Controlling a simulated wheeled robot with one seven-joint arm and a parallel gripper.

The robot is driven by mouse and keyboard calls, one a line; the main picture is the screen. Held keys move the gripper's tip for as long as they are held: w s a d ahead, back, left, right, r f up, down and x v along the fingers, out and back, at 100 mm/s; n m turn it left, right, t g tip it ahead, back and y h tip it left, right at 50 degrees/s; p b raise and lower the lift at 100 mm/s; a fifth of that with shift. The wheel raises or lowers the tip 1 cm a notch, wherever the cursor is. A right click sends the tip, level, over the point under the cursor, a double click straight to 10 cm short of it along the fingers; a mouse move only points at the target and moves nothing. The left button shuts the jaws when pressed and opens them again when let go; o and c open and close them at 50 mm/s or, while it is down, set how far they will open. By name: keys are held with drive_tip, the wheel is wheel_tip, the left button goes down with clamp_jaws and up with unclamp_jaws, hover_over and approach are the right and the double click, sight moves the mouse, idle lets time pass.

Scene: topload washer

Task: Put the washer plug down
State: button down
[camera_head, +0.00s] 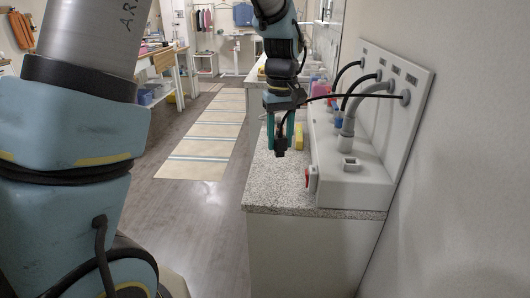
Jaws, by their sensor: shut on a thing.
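My gripper (281,140) hangs over the speckled countertop (265,180). Its teal fingers are shut on the washer plug (281,148), a small black block low between the fingertips. A black cord (345,97) rises from the gripper area and runs right to the wall panel. The plug looks near the counter, but I cannot tell whether it touches. The fingers partly hide it.
A light panel (375,110) with several hoses and a grey base box (352,185) stands on the counter's right. A yellow object (299,136) sits just right of my gripper. A red switch (308,178) is on the box's front. The counter's front left is bare.

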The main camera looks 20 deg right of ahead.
sight(278, 156)
drive_tip(key=shift+a+f, duration=0.15)
drive_tip(key=shift+f, duration=0.1)
wheel_tip(278, 156, down, 5)
drive_tip(key=shift+a+f+p, duration=0.1)
drive_tip(key=shift+p, duration=0.6)
drive_tip(key=shift+f+p, duration=0.45)
drive_tip(key=shift+f, duration=1.75)
drive_tip(key=shift+f, duration=0.15)
drive_tip(key=shift+c, duration=2.1)
unclamp_jaws()
